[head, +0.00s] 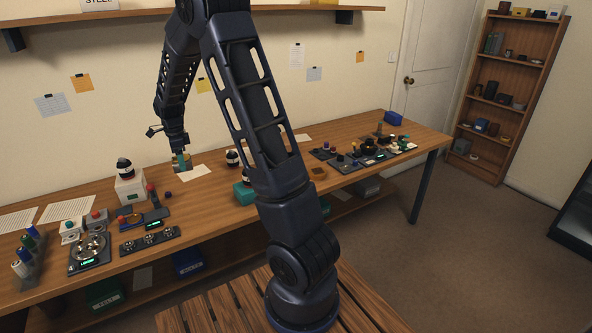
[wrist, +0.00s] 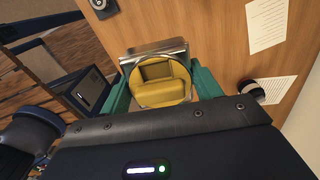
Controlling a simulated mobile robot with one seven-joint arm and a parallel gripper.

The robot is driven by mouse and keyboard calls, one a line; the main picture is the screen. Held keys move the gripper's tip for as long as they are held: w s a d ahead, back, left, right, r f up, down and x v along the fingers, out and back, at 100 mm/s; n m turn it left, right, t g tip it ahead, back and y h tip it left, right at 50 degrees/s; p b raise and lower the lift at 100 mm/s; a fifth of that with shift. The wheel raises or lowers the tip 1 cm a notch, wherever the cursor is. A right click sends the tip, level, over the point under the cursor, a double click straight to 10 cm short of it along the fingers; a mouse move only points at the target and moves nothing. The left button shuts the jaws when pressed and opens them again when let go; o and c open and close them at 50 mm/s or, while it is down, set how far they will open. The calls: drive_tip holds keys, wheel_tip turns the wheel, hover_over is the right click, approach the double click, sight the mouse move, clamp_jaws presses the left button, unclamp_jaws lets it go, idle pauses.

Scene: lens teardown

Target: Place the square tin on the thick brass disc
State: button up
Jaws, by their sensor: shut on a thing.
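My gripper (head: 182,160) is low over the back of the bench, pointing down. In the wrist view its teal fingers (wrist: 161,88) are shut on a piece with a silver, square-edged rim, which I take to be the square tin (wrist: 152,50). A round yellow, brass-coloured surface (wrist: 160,98) with a squarish recess shows between the fingers, in front of the silver edge. I cannot tell whether this is part of the tin or the thick brass disc. The underside of the held piece and any contact below it are hidden.
White paper (head: 194,173) lies beside my gripper on the wooden bench (head: 215,205). A white box (head: 131,188) with a dark-and-white jar (head: 124,168) on it stands left. Another such jar (head: 232,158) stands right. Scales and small parts crowd the front left.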

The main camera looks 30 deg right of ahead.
drive_tip(key=w+d+m, duration=0.3)
drive_tip(key=d+m, duration=0.1)
drive_tip(key=d, duration=0.9)
wheel_tip(320, 180, up, 2)
drive_tip(key=m, duration=1.3)
hover_over(318, 171)
wheel_tip(318, 171, down, 19)
drive_tip(key=shift+w, duration=0.1)
drive_tip(key=shift+f, duration=0.1)
drive_tip(key=o, duration=0.8)
drive_tip(key=shift+c, duration=0.2)
drive_tip(key=shift+o, duration=1.4)
